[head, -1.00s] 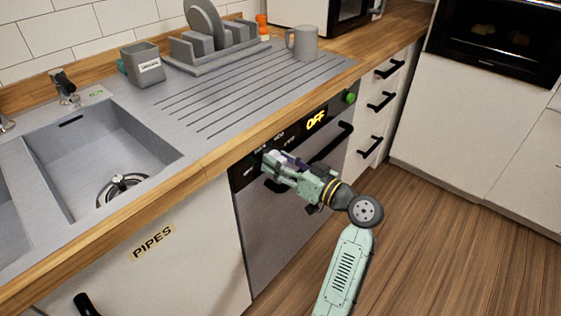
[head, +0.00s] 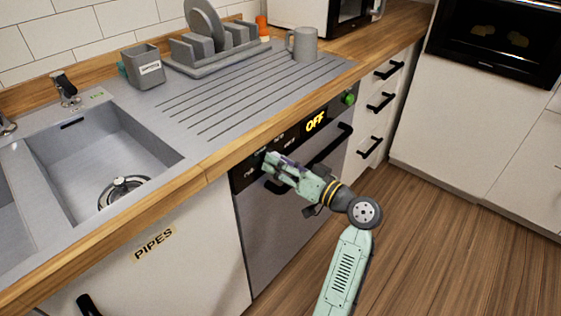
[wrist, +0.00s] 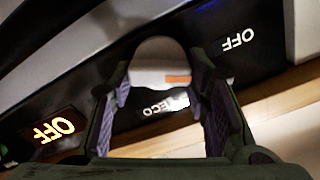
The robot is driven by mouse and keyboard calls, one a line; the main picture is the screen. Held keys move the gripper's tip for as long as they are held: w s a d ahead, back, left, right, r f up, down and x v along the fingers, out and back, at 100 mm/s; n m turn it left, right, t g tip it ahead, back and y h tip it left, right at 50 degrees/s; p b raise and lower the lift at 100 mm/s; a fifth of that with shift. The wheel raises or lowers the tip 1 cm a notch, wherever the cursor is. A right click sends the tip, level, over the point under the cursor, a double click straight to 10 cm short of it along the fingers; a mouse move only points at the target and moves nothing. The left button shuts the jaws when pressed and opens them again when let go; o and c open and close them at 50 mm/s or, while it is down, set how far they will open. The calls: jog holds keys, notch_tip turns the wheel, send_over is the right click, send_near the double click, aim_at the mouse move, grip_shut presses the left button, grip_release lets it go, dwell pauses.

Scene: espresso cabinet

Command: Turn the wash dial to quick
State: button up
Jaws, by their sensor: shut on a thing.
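The wash dial (wrist: 158,58) is a pale, rounded knob with an orange mark, standing between my fingers in the wrist view. The mark lies beside the right finger, near the ECO label (wrist: 158,110). A white OFF label (wrist: 238,40) is to the upper right. My gripper (wrist: 163,100) has one purple-padded finger on each side of the dial and is shut on it. In the head view my gripper (head: 270,160) is at the left part of the dishwasher's black control panel (head: 332,106) and hides the dial. I cannot make out a quick label.
The dishwasher display (head: 316,122) glows OFF, with a green button (head: 349,98) to its right. A black door handle (head: 331,143) runs below the panel, close to my gripper. The wooden counter edge (head: 225,153) overhangs just above. The floor (head: 440,235) at right is clear.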

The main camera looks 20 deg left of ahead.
jog(key=m+p, duration=0.2)
jog(key=m, duration=0.2)
jog(key=shift+r, duration=0.1)
jog(key=shift+w+m+p, duration=0.1)
jog(key=shift+m+p, duration=1)
jog(key=shift+m, duration=0.5)
jog(key=shift+f, duration=0.2)
jog(key=o, duration=1.2)
jog(key=shift+c, duration=0.2)
jog(key=shift+d, duration=0.1)
jog(key=v, duration=1.2)
